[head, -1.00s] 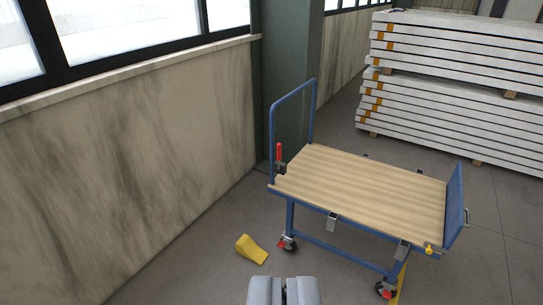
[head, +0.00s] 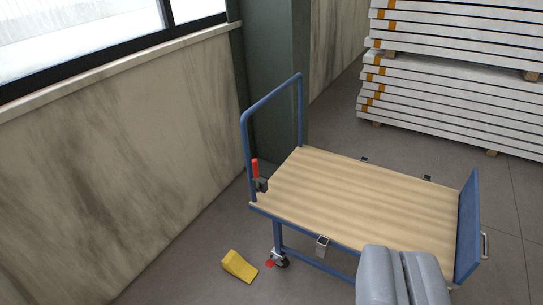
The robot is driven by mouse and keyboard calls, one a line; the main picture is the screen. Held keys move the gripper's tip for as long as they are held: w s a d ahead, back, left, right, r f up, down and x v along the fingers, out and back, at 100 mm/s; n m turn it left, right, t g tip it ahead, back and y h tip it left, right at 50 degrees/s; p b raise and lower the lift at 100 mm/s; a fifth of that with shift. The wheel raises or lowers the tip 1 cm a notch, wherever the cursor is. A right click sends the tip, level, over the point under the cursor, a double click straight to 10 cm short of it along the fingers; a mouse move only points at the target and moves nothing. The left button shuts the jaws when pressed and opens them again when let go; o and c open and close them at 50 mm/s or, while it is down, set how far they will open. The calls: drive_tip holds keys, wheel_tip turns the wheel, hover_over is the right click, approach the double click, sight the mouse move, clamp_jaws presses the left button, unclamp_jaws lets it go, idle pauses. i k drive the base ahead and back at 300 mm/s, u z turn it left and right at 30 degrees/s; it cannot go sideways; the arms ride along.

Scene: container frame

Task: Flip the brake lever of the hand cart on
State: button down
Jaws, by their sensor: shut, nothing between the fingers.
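The hand cart has a wooden deck (head: 345,200), a blue tube handle (head: 272,98) at its left end and a blue end panel (head: 468,228) at its right. The brake lever (head: 256,168) has a red grip and stands upright on a dark bracket at the foot of the handle's near post. My gripper (head: 402,252) is shut and empty at the bottom right. It appears in front of the deck's near right edge, well right of the lever, and hides the cart's right wheel area.
A yellow wedge (head: 238,266) lies on the floor left of the near caster (head: 281,261). A marbled wall (head: 120,160) and a green column (head: 275,60) stand left and behind. Stacked white panels (head: 450,100) stand at the back right.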

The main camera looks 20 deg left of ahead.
sight(258, 189)
drive_tip(key=u, duration=0.2)
drive_tip(key=i, duration=0.85)
drive_tip(key=u, duration=0.45)
